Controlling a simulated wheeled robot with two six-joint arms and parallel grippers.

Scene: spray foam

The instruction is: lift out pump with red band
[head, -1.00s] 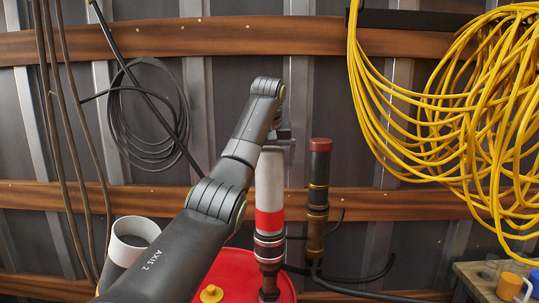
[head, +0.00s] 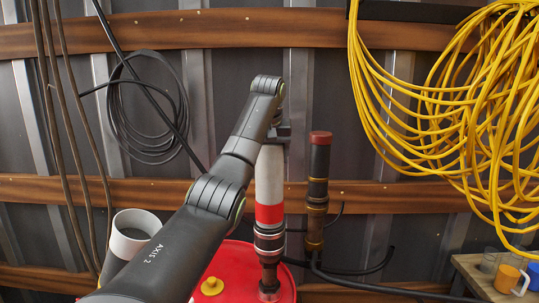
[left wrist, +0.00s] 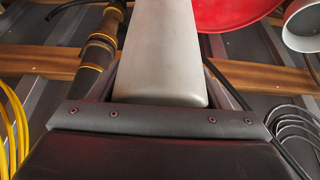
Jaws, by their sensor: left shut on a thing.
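The pump with the red band (head: 269,213) has a pale grey barrel, a broad red band low on it and dark fittings below. In the head view it stands nearly upright over the red drum (head: 235,262), and its thin lower part meets the drum lid. My left gripper (head: 277,135) is shut on the barrel's upper end; its fingers are largely hidden. In the left wrist view the pale barrel (left wrist: 160,60) runs out from between the jaws, with the red drum (left wrist: 235,12) behind. My right gripper is not in view.
A dark pump with a red cap (head: 318,180) stands close on the right. A black hose (head: 365,268) curves behind it. An open white pipe (head: 134,225) is at left, and yellow cable (head: 480,120) hangs at right. A small bench (head: 475,270) with cups stands lower right.

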